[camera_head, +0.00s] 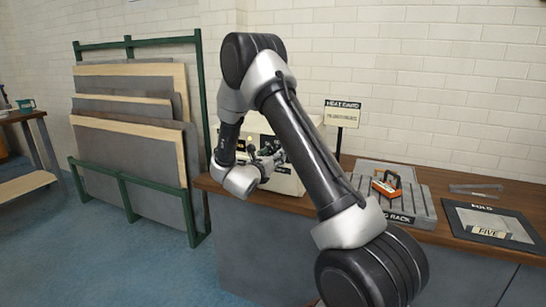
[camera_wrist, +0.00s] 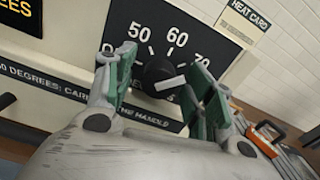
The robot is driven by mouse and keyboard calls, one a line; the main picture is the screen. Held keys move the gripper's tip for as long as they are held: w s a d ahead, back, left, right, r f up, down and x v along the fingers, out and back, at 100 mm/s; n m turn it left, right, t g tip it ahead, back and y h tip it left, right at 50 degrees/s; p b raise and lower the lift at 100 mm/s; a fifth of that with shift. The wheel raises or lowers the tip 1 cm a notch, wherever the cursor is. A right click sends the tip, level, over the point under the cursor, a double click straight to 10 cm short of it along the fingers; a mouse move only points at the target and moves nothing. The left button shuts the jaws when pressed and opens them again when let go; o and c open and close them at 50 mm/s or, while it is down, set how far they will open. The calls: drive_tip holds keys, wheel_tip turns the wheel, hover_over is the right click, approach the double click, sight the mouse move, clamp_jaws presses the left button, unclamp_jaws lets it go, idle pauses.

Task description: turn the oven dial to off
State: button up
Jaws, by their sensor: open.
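The oven (camera_head: 287,183) is a cream box on the wooden bench, largely hidden behind my arm in the head view. In the wrist view its dial (camera_wrist: 157,73) is a round black knob with a white pointer bar, on a black plate (camera_wrist: 122,17) marked 50, 60 and 70. The bar points right, near the partly hidden 70. An off mark cannot be made out. My gripper (camera_wrist: 162,68) is open, its green-padded fingers on either side of the dial; contact cannot be told. It also shows in the head view (camera_head: 268,158), at the oven's front.
A green rack of panels (camera_head: 130,130) stands left.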

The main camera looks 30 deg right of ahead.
drive_tip(key=c, duration=1)
drive_tip(key=shift+n, duration=1.6)
drive_tip(key=o, duration=1)
